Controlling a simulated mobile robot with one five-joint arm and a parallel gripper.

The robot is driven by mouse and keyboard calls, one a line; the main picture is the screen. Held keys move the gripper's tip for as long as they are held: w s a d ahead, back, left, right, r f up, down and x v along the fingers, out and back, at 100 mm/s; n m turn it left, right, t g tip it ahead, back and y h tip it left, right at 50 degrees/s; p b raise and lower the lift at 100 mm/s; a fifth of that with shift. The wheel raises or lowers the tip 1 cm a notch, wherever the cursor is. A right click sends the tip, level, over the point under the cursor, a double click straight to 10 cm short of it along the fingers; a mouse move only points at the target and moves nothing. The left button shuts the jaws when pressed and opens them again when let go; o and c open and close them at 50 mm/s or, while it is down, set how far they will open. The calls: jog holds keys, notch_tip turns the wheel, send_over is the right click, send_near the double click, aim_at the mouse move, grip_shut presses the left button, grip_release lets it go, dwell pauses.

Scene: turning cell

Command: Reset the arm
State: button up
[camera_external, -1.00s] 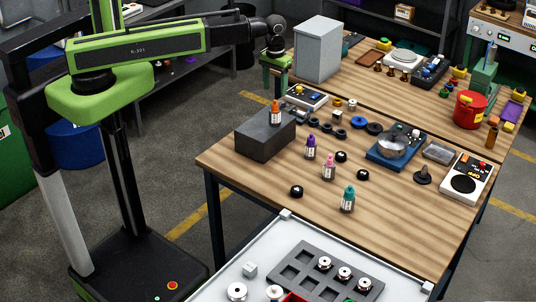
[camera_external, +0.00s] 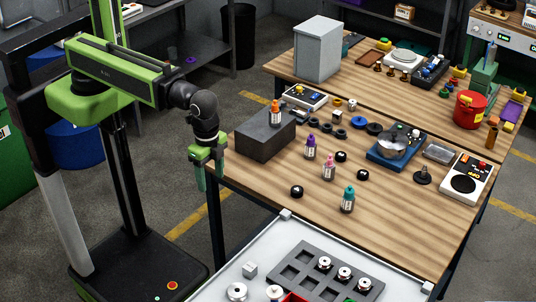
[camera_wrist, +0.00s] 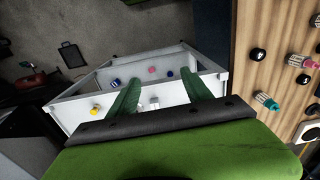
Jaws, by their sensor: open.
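My gripper (camera_external: 208,174) hangs pointing down at the left edge of the wooden table (camera_external: 250,183), in front of the grey block (camera_external: 265,140). Its two green fingers are apart and nothing shows between them. In the wrist view my gripper (camera_wrist: 160,95) also shows with its fingers spread and empty.
Small bottles, orange (camera_external: 275,116), purple (camera_external: 310,150), pink (camera_external: 328,170) and teal (camera_external: 348,202), stand on the block and wooden table. A grey box (camera_external: 317,50) stands at the back. A white tray table (camera_external: 240,258) is at the front. Floor is open left of the wooden table.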

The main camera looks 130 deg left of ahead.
jog(key=shift+s+d, duration=0.1)
jog(key=shift+d, duration=0.2)
notch_tip(320, 180, down, 17)
jog(key=b, duration=1.7)
jog(key=shift+f, duration=0.15)
jog(key=shift+o, duration=0.5)
jog(key=shift+r, duration=0.35)
